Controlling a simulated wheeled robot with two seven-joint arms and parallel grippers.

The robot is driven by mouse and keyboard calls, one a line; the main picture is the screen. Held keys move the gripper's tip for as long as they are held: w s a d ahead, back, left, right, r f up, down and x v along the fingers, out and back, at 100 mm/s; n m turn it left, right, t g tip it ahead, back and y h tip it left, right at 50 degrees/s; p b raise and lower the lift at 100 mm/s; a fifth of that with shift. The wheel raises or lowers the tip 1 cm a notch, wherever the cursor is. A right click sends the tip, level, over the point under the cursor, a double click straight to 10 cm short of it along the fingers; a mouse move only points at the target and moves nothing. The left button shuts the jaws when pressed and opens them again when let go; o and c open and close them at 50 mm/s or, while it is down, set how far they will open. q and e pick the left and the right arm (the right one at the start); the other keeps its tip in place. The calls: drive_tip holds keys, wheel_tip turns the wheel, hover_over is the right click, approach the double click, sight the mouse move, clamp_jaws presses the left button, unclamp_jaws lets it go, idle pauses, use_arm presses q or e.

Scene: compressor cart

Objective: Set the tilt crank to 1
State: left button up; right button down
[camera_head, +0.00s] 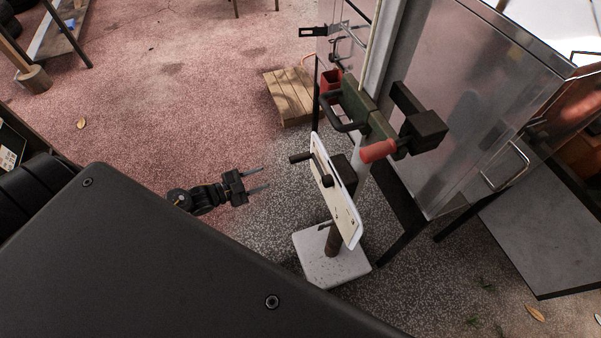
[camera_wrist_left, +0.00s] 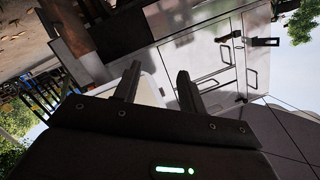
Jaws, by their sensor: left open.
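The tilt crank (camera_head: 301,157) is a dark arm with a handle standing out from the left face of a white upright panel (camera_head: 347,215). The panel stands on a brown post over a pale square base (camera_head: 336,270). My left gripper (camera_head: 262,180) is open and empty, left of the panel and apart from the crank, with its fingers pointing right. In the left wrist view the two open fingers (camera_wrist_left: 156,85) show with a pale surface, perhaps the panel, behind them. The crank's setting marks are too small to read. My right gripper is not in view.
A metal cabinet (camera_head: 480,110) stands at the right. A green device with a red grip (camera_head: 378,151) and dark handles juts out above the panel. A wooden crate (camera_head: 290,97) sits on the floor behind.

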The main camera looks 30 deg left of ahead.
use_arm(q)
wheel_tip(320, 180, up, 9)
drive_tip(key=d+m+g+h+b, duration=0.1)
drive_tip(key=d+m+h+b, duration=0.2)
drive_tip(key=m+h, duration=0.35)
drive_tip(key=m+g+h+b, duration=0.1)
drive_tip(key=m+g+h, duration=0.2)
drive_tip(key=m, duration=0.1)
approach(301, 157)
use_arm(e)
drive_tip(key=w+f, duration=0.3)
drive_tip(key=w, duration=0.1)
use_arm(q)
drive_tip(key=x, duration=0.3)
drive_tip(key=p+x, duration=0.1)
drive_tip(key=x, duration=0.2)
drive_tip(key=f+x, duration=0.1)
drive_tip(key=x, duration=0.2)
drive_tip(key=shift+w+d+r+p, duration=0.1)
drive_tip(key=shift+w+d+p, duration=0.2)
drive_tip(key=shift+w+p, duration=0.15)
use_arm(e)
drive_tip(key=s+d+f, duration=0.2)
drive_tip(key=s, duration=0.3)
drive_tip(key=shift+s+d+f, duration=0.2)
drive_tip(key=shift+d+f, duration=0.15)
use_arm(q)
drive_tip(key=shift+c, duration=0.3)
clamp_jaws()
